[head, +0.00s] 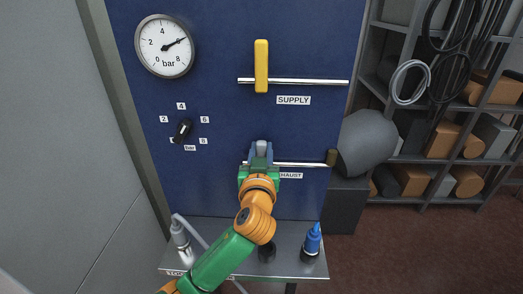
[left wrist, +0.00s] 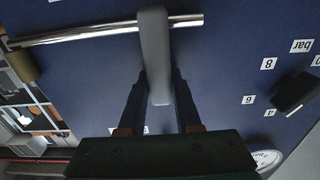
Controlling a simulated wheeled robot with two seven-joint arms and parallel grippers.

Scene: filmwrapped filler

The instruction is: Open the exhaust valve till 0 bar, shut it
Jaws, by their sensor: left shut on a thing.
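The exhaust valve's grey handle (head: 261,148) stands upright across its horizontal pipe (head: 300,164) on the blue panel. In the left wrist view the grey handle (left wrist: 154,50) lies crosswise to the pipe (left wrist: 100,32). My left gripper (left wrist: 159,84) is shut on the handle's free end, one black finger on each side. In the head view my left gripper (head: 258,163) covers part of the handle and of the EXHAUST label (head: 290,175). The round pressure gauge (head: 165,47) has its needle close to 6 bar. My right gripper is not in view.
The yellow supply handle (head: 261,66) stands upright across its pipe above. A black knob (head: 183,131) with a bar scale is at left. Storage racks (head: 440,160) stand at right.

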